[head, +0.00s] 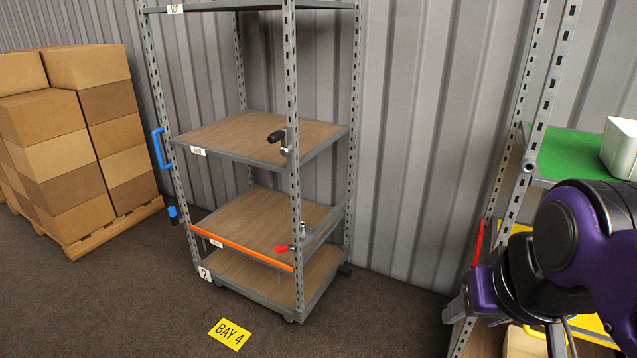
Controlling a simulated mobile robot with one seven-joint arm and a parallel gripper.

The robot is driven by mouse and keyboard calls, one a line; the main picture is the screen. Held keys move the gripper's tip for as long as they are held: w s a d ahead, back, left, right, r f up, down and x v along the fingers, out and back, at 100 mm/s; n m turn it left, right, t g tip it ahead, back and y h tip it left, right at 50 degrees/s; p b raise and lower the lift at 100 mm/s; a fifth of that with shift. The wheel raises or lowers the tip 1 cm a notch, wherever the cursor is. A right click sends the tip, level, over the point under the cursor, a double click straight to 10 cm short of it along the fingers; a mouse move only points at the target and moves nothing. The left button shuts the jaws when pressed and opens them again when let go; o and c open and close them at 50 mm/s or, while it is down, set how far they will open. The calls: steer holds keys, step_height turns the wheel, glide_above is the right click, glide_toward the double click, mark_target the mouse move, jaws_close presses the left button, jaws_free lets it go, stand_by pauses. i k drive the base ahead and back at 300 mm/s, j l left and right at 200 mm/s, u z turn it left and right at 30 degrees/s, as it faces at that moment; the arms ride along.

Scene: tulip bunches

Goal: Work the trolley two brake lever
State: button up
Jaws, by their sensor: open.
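Trolley two (233,160) stands in the middle of the head view, a grey slotted frame with wooden shelves and a "2" plate (205,273) at its lower left corner. Several fittings sit on it. A short red lever (281,249) is low on the front right post, and a black-gripped lever (277,136) is higher on the same post. I cannot tell from the picture which one is the brake lever. My gripper (452,308) is at the lower right, open, well to the right of the trolley and touching none of its levers.
A blue handle (161,148) and an orange bar (242,247) are on the trolley. Stacked boxes (62,150) stand on a pallet at left. Another rack (541,100) with a green shelf is at right. Floor around the yellow "BAY 4" sign (230,334) is clear.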

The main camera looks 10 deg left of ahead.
mark_target(281, 248)
steer(key=u, duration=0.9)
steer(key=i+j+z, duration=0.15)
steer(key=i+z, duration=0.15)
steer(key=i, duration=0.15)
steer(key=i+j+z, duration=0.25)
steer(key=i, duration=0.2)
